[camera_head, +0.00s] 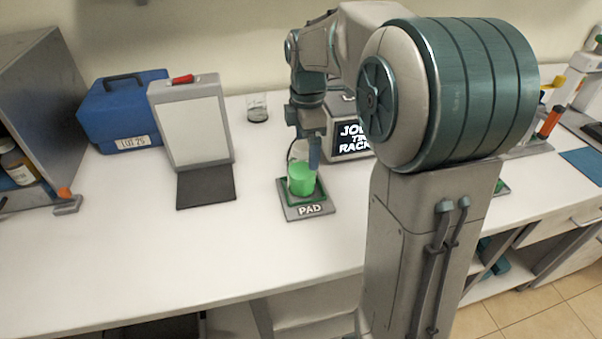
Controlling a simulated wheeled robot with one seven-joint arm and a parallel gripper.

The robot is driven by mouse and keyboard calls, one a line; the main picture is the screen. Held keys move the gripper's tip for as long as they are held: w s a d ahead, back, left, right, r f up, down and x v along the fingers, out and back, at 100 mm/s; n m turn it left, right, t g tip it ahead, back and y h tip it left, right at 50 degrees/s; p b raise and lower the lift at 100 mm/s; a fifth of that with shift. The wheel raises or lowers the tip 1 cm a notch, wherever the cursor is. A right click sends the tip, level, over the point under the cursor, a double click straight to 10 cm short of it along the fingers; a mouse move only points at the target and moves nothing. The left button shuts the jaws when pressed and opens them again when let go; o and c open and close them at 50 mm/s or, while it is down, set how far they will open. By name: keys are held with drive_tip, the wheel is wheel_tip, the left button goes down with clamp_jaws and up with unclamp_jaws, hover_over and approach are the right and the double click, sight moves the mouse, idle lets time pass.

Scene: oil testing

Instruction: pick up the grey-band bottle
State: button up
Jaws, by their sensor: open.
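I cannot make out a grey band on any bottle in the head view. A brown bottle with a pale label (18,165) stands inside the grey cabinet at the far left, cut off by the picture edge; its band colour cannot be told. My gripper (303,163) points down at the middle of the bench, open, far to the right of that bottle. It is at a glass with green contents (301,181) on the pad (309,210). One finger overlaps the glass in the picture; I cannot tell whether it touches.
The grey cabinet (45,85) stands left of a blue case (115,112) and a white panel stand (191,125) with a dark plate (206,187). A labelled box (349,140) is behind my arm. The front left bench is clear.

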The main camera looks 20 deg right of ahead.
sight(302, 160)
drive_tip(key=f, duration=0.3)
drive_tip(key=a+f, duration=0.1)
drive_tip(key=f, duration=0.1)
drive_tip(key=shift+w, duration=0.25)
drive_tip(key=shift+f, duration=0.3)
drive_tip(key=shift+c, duration=0.3)
drive_tip(key=c, duration=1.4)
drive_tip(key=shift+r, duration=0.1)
drive_tip(key=shift+c, duration=0.2)
